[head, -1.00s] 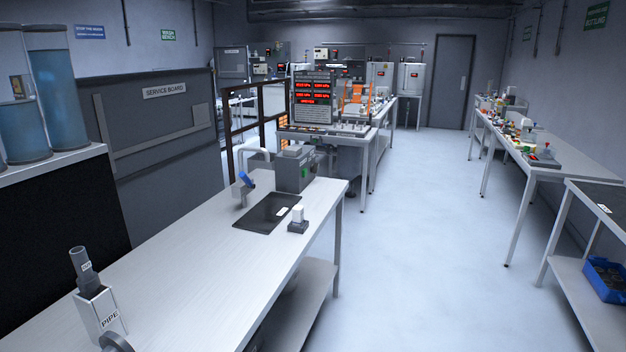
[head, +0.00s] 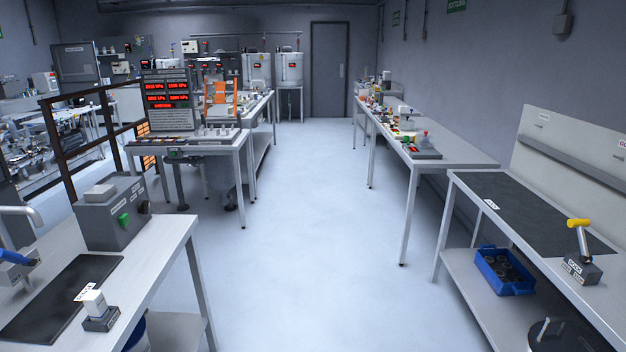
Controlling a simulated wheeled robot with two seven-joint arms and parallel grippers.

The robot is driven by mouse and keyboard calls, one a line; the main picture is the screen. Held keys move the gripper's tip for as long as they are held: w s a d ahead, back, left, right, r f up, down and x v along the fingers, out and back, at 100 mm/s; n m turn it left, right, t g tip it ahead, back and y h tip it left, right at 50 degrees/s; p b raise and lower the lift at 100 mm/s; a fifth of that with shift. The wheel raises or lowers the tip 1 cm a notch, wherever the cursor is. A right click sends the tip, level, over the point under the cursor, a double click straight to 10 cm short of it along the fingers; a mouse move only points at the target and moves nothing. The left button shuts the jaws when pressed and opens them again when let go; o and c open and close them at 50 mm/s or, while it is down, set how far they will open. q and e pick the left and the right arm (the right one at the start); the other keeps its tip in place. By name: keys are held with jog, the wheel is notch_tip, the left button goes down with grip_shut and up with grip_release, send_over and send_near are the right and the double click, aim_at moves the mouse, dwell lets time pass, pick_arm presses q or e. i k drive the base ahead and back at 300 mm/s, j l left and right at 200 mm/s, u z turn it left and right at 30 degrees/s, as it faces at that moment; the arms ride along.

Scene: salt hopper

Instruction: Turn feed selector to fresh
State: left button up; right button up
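I cannot pick out a feed selector or a "fresh" label for certain in the head view; most labels are too small to read. A lever with a yellow grip (head: 578,224) stands on a small grey labelled block (head: 573,270) on the right bench. A grey box with a green button and a dark knob (head: 112,212) stands on the left bench. Neither of my grippers is in view.
A left bench (head: 165,257) with a dark mat (head: 58,298) and a right bench (head: 460,182) flank a clear floor aisle (head: 300,220). A panel with red readouts (head: 168,98) stands beyond. A blue bin (head: 503,270) sits on the right lower shelf.

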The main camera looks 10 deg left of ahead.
aim_at(143, 207)
jog(key=i+u, duration=0.1)
jog(key=i, duration=0.4)
jog(key=i+l+u, duration=0.15)
jog(key=i, duration=0.35)
jog(key=i+l+u, duration=0.1)
jog(key=i, duration=0.4)
jog(key=i+l+u, duration=0.15)
jog(key=i, duration=0.3)
jog(key=l, duration=0.1)
